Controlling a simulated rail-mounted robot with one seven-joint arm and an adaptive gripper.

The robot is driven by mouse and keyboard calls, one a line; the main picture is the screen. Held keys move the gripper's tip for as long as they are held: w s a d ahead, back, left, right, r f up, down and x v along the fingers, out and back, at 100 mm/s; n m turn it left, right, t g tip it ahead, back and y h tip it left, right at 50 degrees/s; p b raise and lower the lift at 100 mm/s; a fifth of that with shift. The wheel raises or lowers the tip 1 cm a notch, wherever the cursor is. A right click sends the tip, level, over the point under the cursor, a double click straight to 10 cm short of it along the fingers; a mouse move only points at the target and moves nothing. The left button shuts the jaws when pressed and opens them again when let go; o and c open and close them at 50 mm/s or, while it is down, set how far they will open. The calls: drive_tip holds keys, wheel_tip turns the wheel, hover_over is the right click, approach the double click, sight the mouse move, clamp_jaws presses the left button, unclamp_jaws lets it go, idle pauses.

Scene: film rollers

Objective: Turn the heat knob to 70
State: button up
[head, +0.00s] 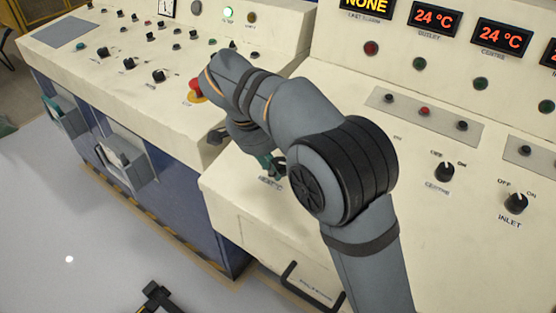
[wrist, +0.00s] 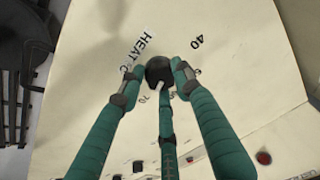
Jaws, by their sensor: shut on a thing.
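The heat knob (wrist: 158,70) is round and black, on the cream panel (wrist: 90,45). In the wrist view its white mark is at its lower edge, near the 70 label (wrist: 146,98). The label "HEAT" (wrist: 143,48) is at its upper left and 40 (wrist: 197,41) at its upper right; other numbers are partly covered by fingers. My gripper (wrist: 158,80), with green fingers, is shut on the knob, with fingertips left, right and below it. In the head view my gripper (head: 270,165) is low over the panel and my arm hides the knob.
Centre (head: 444,172) and inlet (head: 515,204) knobs stand on the panel to the right. A red emergency button (head: 195,88) is left of my arm, on the adjoining console. A black handle (head: 305,288) is on the front below. Open floor lies at lower left.

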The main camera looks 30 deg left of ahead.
drive_tip(key=shift+s+f+m, duration=0.15)
drive_tip(key=shift+s+m, duration=0.1)
drive_tip(key=shift+m, duration=0.05)
drive_tip(key=o, duration=1)
drive_tip(key=shift+a, duration=0.1)
drive_tip(key=shift+o, duration=0.6)
drive_tip(key=shift+w, duration=0.1)
drive_tip(key=shift+r, duration=0.25)
drive_tip(key=v, duration=1.1)
drive_tip(key=shift+r, duration=0.35)
